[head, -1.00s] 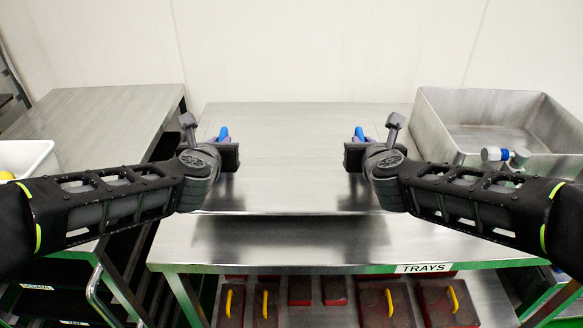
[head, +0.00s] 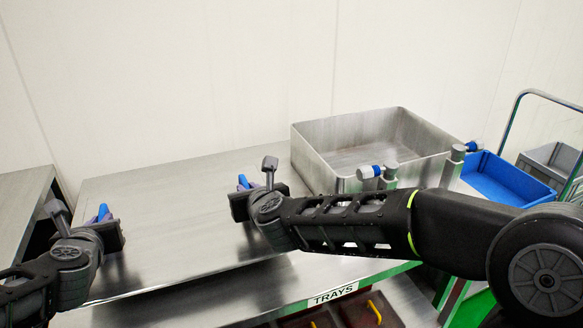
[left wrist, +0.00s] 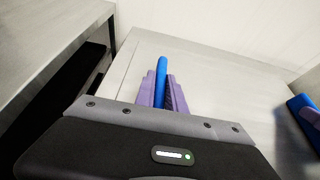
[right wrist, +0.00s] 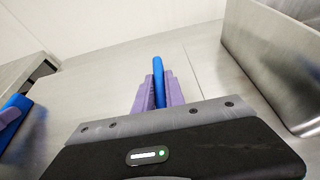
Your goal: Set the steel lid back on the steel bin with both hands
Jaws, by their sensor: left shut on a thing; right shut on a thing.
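The steel lid (head: 175,220) is a broad flat grey plate with two blue handles. My left gripper (head: 104,214) is shut on its left handle; blue shows between the purple fingers in the left wrist view (left wrist: 161,88). My right gripper (head: 243,183) is shut on its right handle, likewise in the right wrist view (right wrist: 158,85). The lid lies level over the steel table; I cannot tell if it touches the table. The steel bin (head: 325,165) stands open at the right, just beyond my right gripper. Its visible interior is bare.
Blue-and-white fittings (head: 369,172) on grey posts stand at the bin's near side, close to my right arm. A blue crate (head: 510,182) and a grey crate (head: 548,163) are on a trolley farther right. Red trays with yellow handles (head: 374,311) sit on a shelf below.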

